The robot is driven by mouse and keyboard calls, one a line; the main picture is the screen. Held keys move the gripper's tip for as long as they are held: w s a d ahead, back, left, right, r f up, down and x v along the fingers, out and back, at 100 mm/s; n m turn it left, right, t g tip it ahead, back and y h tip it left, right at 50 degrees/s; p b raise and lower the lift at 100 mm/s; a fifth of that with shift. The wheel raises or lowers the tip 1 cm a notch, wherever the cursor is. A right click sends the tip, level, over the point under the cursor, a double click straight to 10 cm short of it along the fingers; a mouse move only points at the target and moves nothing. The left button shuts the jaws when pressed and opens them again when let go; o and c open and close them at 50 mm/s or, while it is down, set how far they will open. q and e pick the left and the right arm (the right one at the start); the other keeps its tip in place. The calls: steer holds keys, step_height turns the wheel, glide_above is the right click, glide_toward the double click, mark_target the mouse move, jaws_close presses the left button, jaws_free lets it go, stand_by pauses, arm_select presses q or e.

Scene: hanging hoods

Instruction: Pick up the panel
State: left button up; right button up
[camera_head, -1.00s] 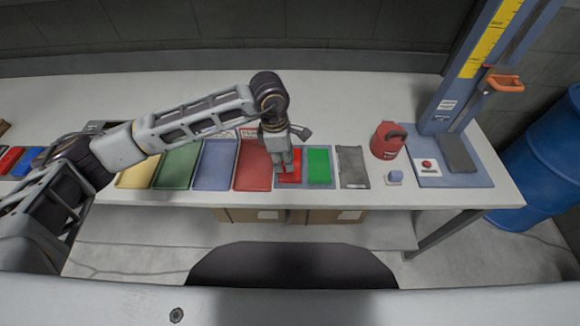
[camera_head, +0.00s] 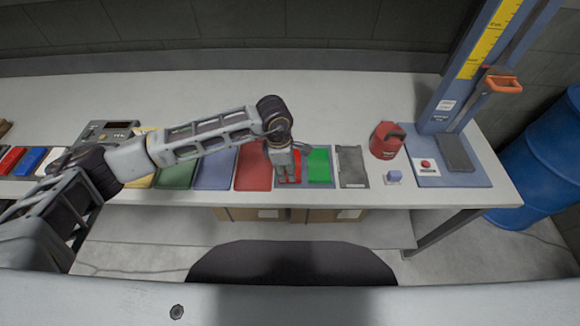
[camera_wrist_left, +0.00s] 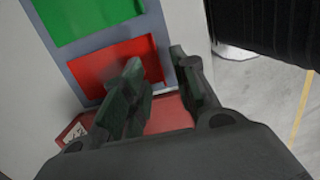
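A flat red panel (camera_head: 294,167) lies on a blue-grey board, left of a flat green panel (camera_head: 319,165). I cannot tell which one the task calls the panel. My left gripper (camera_head: 288,179) points down over the red panel and hides part of it. In the left wrist view the two dark fingers (camera_wrist_left: 156,60) are apart, with the red panel (camera_wrist_left: 112,62) partly behind them and the green panel (camera_wrist_left: 85,14) beyond. I cannot tell whether the fingers touch the red panel. My right gripper is not in view.
A red tray (camera_head: 252,172), a blue tray (camera_head: 213,172) and other coloured trays lie left of the gripper. A grey plate (camera_head: 351,166), a red container (camera_head: 386,141) and a blue height stand (camera_head: 457,172) are on the right. The table's back is clear.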

arm_select(q)
steer(key=shift+w+d+f+p, duration=0.1)
steer(key=shift+f+p, duration=0.1)
steer(key=shift+f, duration=0.55)
steer(key=shift+s+d+f+p, duration=0.1)
steer(key=shift+d+f+p, duration=0.1)
steer(key=shift+f, duration=0.55)
steer(key=shift+w+d+f+p, duration=0.1)
steer(key=shift+f+p, duration=0.1)
steer(key=shift+f, duration=0.55)
jaws_close()
